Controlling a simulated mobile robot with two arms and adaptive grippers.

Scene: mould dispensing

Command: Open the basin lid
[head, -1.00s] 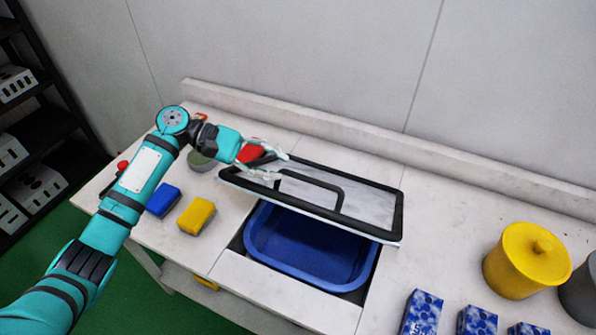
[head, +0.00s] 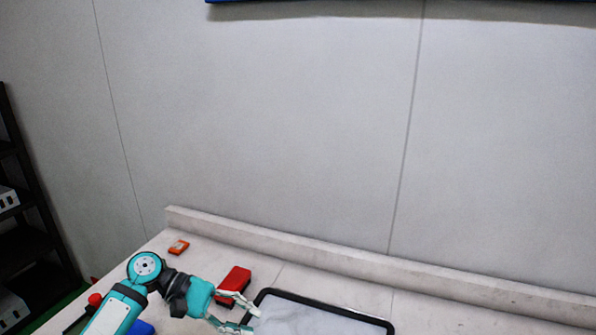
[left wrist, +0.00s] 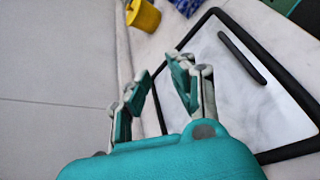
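The basin lid (head: 300,318) is a white marbled panel in a black frame. Only its far part shows at the bottom edge of the head view. The left wrist view shows more of the lid (left wrist: 285,105), with its black bar handle (left wrist: 242,58). My left gripper (head: 254,322) is at the lid's left end in the head view. In the left wrist view my left gripper (left wrist: 160,85) has its fingers spread with a gap between them, beside the lid's frame. The blue basin is out of view. My right gripper is not in view.
A red block (head: 234,283) lies just behind my left gripper. A blue sponge (head: 142,328) is partly hidden by my arm. A yellow canister (left wrist: 143,15) shows in the left wrist view.

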